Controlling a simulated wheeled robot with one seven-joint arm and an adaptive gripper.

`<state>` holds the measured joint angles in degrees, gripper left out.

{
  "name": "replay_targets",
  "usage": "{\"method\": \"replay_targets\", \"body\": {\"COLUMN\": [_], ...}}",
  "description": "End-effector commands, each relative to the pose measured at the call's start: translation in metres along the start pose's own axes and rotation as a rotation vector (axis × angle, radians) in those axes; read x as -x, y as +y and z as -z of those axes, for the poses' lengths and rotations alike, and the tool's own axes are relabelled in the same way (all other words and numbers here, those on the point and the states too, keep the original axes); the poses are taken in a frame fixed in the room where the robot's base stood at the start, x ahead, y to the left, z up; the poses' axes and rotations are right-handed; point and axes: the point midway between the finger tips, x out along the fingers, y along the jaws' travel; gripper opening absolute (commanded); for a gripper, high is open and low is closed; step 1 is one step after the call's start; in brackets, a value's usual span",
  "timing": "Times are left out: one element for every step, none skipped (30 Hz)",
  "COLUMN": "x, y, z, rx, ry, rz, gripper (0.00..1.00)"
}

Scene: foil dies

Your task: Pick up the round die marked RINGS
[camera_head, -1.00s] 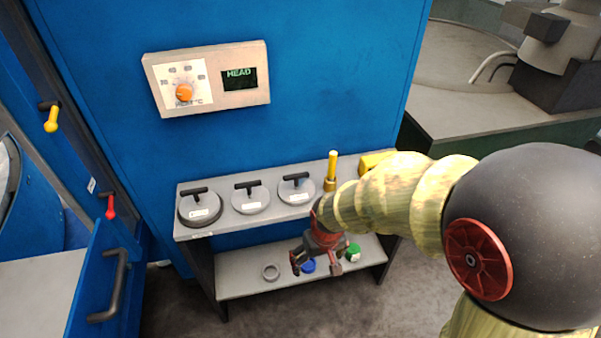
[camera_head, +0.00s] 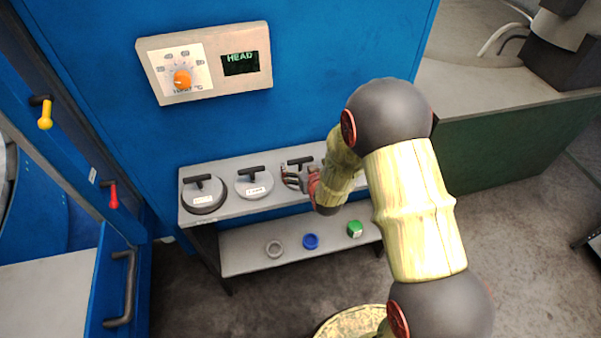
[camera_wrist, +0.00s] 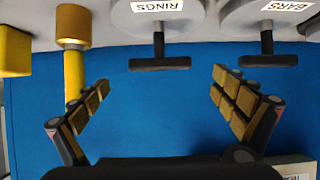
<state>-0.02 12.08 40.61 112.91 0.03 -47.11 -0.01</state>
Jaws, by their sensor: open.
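The round die marked RINGS (camera_wrist: 150,22) is a grey disc with a black T-handle (camera_wrist: 160,64), seen upside down at the top of the wrist view. In the head view it is the rightmost of three dies on the shelf; its black handle (camera_head: 300,161) shows, while my gripper and arm hide most of its disc. My gripper (camera_head: 290,178) is open and empty, close in front of it. In the wrist view the handle's crossbar lies between the spread fingers (camera_wrist: 162,82) sideways, just past the tips, with clear gaps both sides.
The die marked BARS (camera_wrist: 285,14), the middle one in the head view (camera_head: 254,184), stands next to it. Another die (camera_head: 203,196) stands farther left. A yellow-handled tool (camera_wrist: 73,65) stands on the other side.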

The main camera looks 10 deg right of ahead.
Motion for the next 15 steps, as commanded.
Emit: {"method": "replay_targets", "body": {"x": [-0.006,-0.008,-0.011,-0.013,-0.015,-0.018,-0.021,-0.025,-0.03,-0.034,-0.038,-0.043,-0.047,-0.05,-0.055], "y": [0.0,0.0,0.0,0.0,0.0,0.0,0.0,0.0,0.0,0.0,0.0,0.0,0.0,0.0,0.0], "z": [-0.001,-0.001,0.0,-0.001,-0.001,-0.001,-0.001,-0.001,-0.002,-0.002,-0.002,-0.002,-0.001,-0.002,-0.001], "rx": [0.0,0.0,0.0,0.0,0.0,0.0,0.0,0.0,0.0,0.0,0.0,0.0,0.0,0.0,0.0], "ry": [-0.002,-0.001,-0.001,-0.002,-0.002,-0.003,-0.003,-0.003,-0.004,-0.004,-0.004,-0.003,-0.003,-0.004,-0.003], "rz": [0.0,0.0,0.0,0.0,0.0,0.0,0.0,0.0,0.0,0.0,0.0,0.0,0.0,0.0,0.0], "gripper": [0.97,0.97,0.97,0.97,0.97,0.97,0.97,0.97,0.97,0.97,0.97,0.97,0.97,0.97,0.97]}}
